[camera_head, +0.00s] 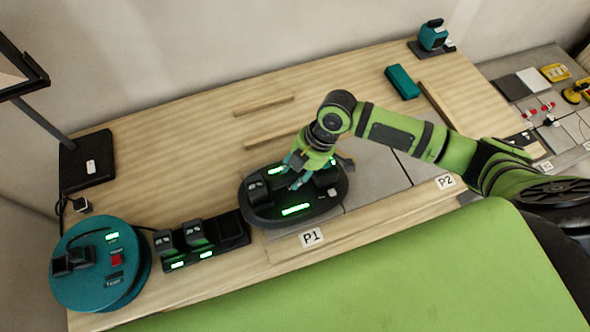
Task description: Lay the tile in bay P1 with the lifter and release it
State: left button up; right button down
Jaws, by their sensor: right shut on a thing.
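The lifter (262,211), a dark oval body with lit green displays, is at the centre, just behind the P1 label (312,237). My right gripper (297,181) is shut on it from above, and the arm reaches in from the right. The fingertips are small and partly hidden. A grey tile edge (326,224) shows beside and in front of the lifter; the lifter covers most of bay P1. I cannot tell whether the lifter and tile rest down or hang slightly above. Grey tiles (375,178) lie right of it toward the P2 label (445,182). My left gripper is not in view.
A teal round device (85,285) stands at the left, next to a charger-like black block (203,240). Wooden strips (264,106) lie behind the lifter. A teal box (402,82) and a teal tool (433,36) are at the back right.

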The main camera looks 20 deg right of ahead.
jog(key=shift+w+a, duration=0.1)
dwell(0.3)
jog(key=c, duration=0.8)
grip_release()
jog(key=shift+s+f, duration=0.2)
jog(key=shift+s, duration=0.05)
jog(key=v, duration=1.2)
jog(key=shift+w+r, duration=0.15)
jog(key=shift+r, duration=0.15)
